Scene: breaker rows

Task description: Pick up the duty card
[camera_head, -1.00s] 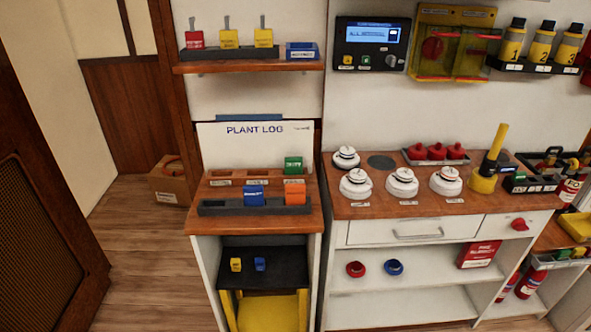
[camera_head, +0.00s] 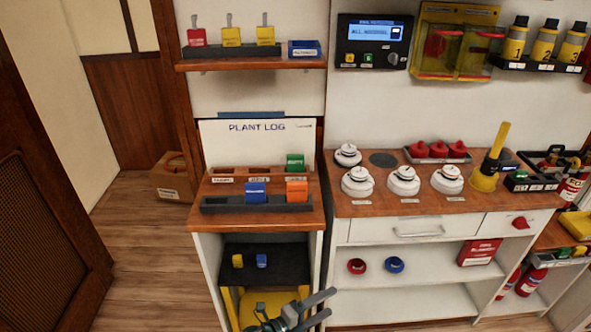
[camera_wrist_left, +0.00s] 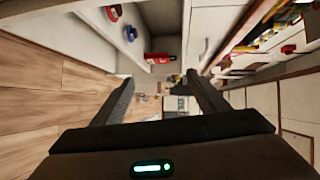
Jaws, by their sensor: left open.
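A green card (camera_head: 295,162), whose small label seems to read duty, stands upright in the back row of the wooden plant log desk (camera_head: 222,222). A blue card (camera_head: 255,192) and an orange card (camera_head: 297,190) stand in the dark rack (camera_head: 225,203) in front of it. My left gripper (camera_head: 330,304) is low at the bottom edge of the head view, below and in front of the desk, open and empty. Its two open fingers also show in the left wrist view (camera_wrist_left: 160,82), with no card between them. My right gripper is not in view.
A dark shelf under the desk holds a yellow tag (camera_head: 237,261) and a blue tag (camera_head: 261,261). To the right, a counter carries white detectors (camera_head: 403,182) and a yellow-handled tool (camera_head: 486,178).

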